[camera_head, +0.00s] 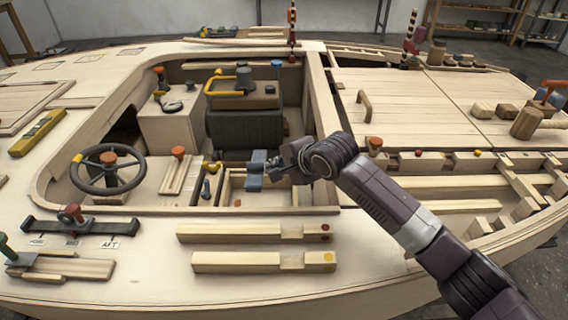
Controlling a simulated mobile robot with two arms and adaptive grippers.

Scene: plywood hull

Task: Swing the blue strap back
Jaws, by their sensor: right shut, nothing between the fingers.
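A blue-grey piece (257,157), which looks like the blue strap, stands in the cockpit at the front edge of the well, near the middle of the picture. My right gripper (273,173) reaches in from the lower right, its tip just right of the piece. Its fingers are shut and empty. They are small and dark here, so I cannot tell whether they touch the piece. The gripper body hides part of the well's rim behind it. My left gripper is not in view.
A steering wheel (107,168) stands at the left of the cockpit. Two wooden bars (228,261) lie on the front deck. An orange-topped peg (374,144) stands right of my wrist.

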